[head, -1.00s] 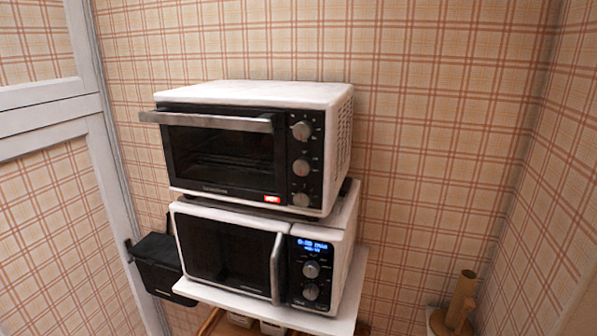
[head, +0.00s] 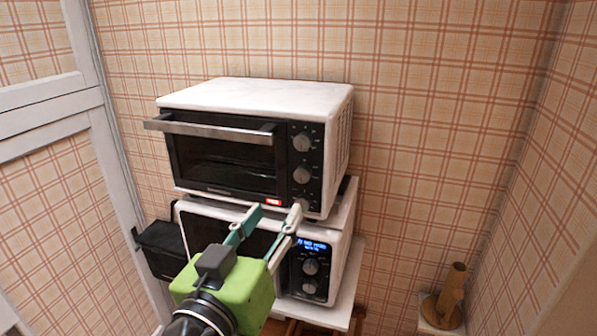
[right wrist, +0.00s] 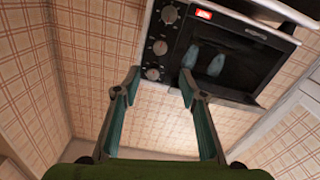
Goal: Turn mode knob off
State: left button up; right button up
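A white toaster oven (head: 250,95) with a black front has three knobs in a column on its right side. The top knob (head: 301,142) and middle knob (head: 301,174) are clear; the bottom knob (head: 304,203) is partly behind a fingertip. No label marks the mode knob legibly. The right wrist view shows the panel upside down, with the bottom (right wrist: 169,14), middle (right wrist: 160,47) and top knobs (right wrist: 152,73). My right gripper (head: 275,209) is open and empty before the oven's lower front; its fingers (right wrist: 160,78) appear apart from the knobs. My left gripper is out of view.
A white microwave (head: 340,250) with a blue display and two knobs stands under the oven, on a white shelf (head: 345,300). The oven's door handle (head: 210,129) sticks out. A black box (head: 160,248) is at left, a brown holder (head: 450,290) at right.

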aim_at(301, 176)
jog(key=x, duration=1.1)
jog(key=shift+w+d, duration=0.1)
jog(key=shift+p+x, duration=0.35)
jog(key=shift+x, duration=0.65)
jog(key=shift+f, duration=0.15)
grip_shut()
